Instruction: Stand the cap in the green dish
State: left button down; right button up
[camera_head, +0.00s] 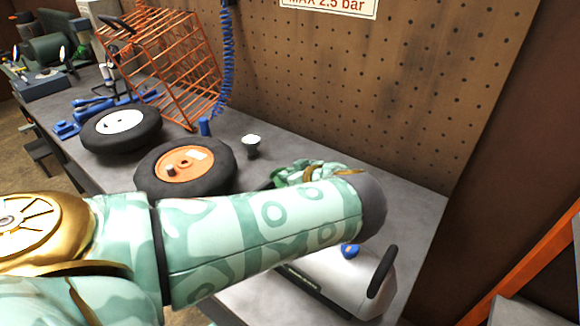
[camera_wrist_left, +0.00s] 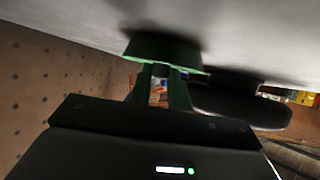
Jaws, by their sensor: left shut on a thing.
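In the left wrist view the bench top fills the upper part of the picture, so the scene looks upside down. The green dish (camera_wrist_left: 152,48) sits on the bench right at the fingertips. My left gripper (camera_wrist_left: 163,72) points at it, its two dark green fingers a little apart. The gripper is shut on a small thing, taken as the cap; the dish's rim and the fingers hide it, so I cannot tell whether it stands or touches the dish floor. In the head view my left arm covers the dish and most of the gripper. My right gripper is out of view.
A wheel with an orange hub (camera_head: 186,166) and one with a white hub (camera_head: 119,122) lie left of the hand. A small cup (camera_head: 251,146) stands behind it, near an orange wire cage (camera_head: 165,60). A white device with a black handle (camera_head: 340,277) is in front.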

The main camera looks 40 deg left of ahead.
pick_arm(q)
jog(key=shift+f, duration=0.35)
jog(key=c, duration=1.3)
grip_release()
jog(key=shift+r, duration=0.1)
